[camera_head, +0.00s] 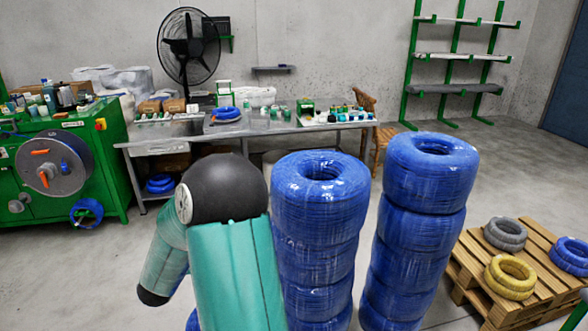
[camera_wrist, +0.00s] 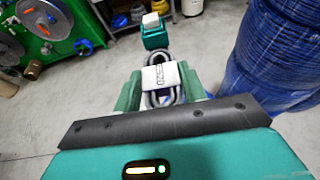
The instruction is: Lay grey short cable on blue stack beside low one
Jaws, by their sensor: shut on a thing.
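My gripper (camera_wrist: 163,92) shows in the wrist view, shut on a small looped grey cable (camera_wrist: 151,99) with a white label. Its loops show between the green jaw parts; the rest is hidden. In the head view my arm hides the gripper and this cable. Two tall stacks of wrapped blue coils stand right of my arm: a nearer one (camera_head: 319,235) and one further right (camera_head: 413,235). A blue stack (camera_wrist: 275,55) also fills the right of the wrist view, beside my gripper. A scrap of blue (camera_head: 192,321) shows low behind my arm; I cannot tell whether it is a low stack.
A wooden pallet (camera_head: 470,267) at right holds a grey coil (camera_head: 505,234), a yellow coil (camera_head: 510,277) and a blue coil (camera_head: 571,255). A green machine (camera_head: 110,150) stands left, and a cluttered workbench (camera_head: 345,126) behind. Open floor lies between the stacks and the back rack (camera_head: 455,88).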

